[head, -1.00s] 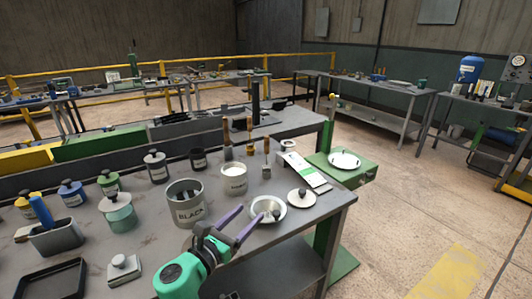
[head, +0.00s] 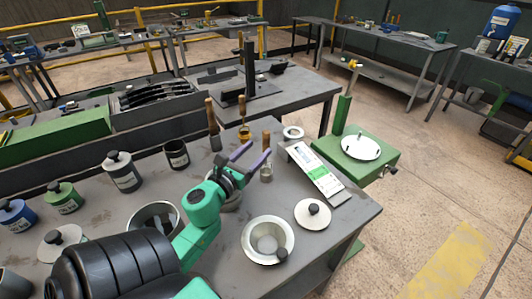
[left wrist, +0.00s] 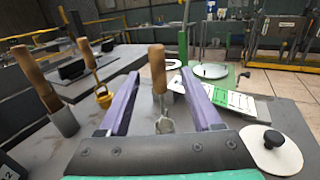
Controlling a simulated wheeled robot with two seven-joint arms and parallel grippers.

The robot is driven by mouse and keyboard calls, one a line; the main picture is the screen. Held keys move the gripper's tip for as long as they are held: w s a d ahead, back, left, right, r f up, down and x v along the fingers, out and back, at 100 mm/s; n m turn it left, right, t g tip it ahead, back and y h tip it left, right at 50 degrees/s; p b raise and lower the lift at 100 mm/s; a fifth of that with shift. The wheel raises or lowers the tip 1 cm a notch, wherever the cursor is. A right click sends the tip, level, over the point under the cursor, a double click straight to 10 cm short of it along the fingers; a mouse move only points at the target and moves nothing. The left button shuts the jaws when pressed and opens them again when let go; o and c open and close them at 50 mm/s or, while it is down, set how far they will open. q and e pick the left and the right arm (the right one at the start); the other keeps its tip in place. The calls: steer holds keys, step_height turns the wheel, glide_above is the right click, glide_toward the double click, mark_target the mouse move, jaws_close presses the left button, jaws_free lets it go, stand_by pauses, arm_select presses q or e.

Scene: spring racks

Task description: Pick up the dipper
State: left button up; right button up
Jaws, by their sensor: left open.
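Several wooden-handled tools stand upright at the back of the grey bench. The one closest to my left gripper (head: 252,156) has a small metal end and looks like the dipper (head: 266,173). In the left wrist view the dipper (left wrist: 158,70) shows in the gap between my open purple fingers (left wrist: 160,78), untouched as far as I can tell. To its left stand a tool with a yellow end (left wrist: 104,97) and one with a broad metal end (left wrist: 62,120). I cannot tell whether the handle is fully between the fingertips. My right gripper is not in view.
A metal bowl (head: 247,240) and a white lid with a black knob (head: 312,214) lie right of my arm. A green-and-white card (head: 317,173) lies near the right edge. Dark lidded pots (head: 122,172) stand at left. My arm partly hides a round container (head: 155,212).

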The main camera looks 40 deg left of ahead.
mark_target(264, 142)
arm_select(q)
steer(key=w, duration=0.2)
steer(key=w+a, duration=0.1)
steer(key=w, duration=0.1)
steer(key=shift+f+p, duration=0.1)
steer(key=shift+p, duration=0.2)
steer(key=w, duration=0.1)
steer(key=w+p, duration=0.1)
steer(key=w, duration=0.1)
steer(key=w+a+p, duration=0.1)
steer(key=w, duration=0.1)
steer(key=shift+w, duration=0.2)
steer(key=shift+s, duration=0.1)
jaws_close()
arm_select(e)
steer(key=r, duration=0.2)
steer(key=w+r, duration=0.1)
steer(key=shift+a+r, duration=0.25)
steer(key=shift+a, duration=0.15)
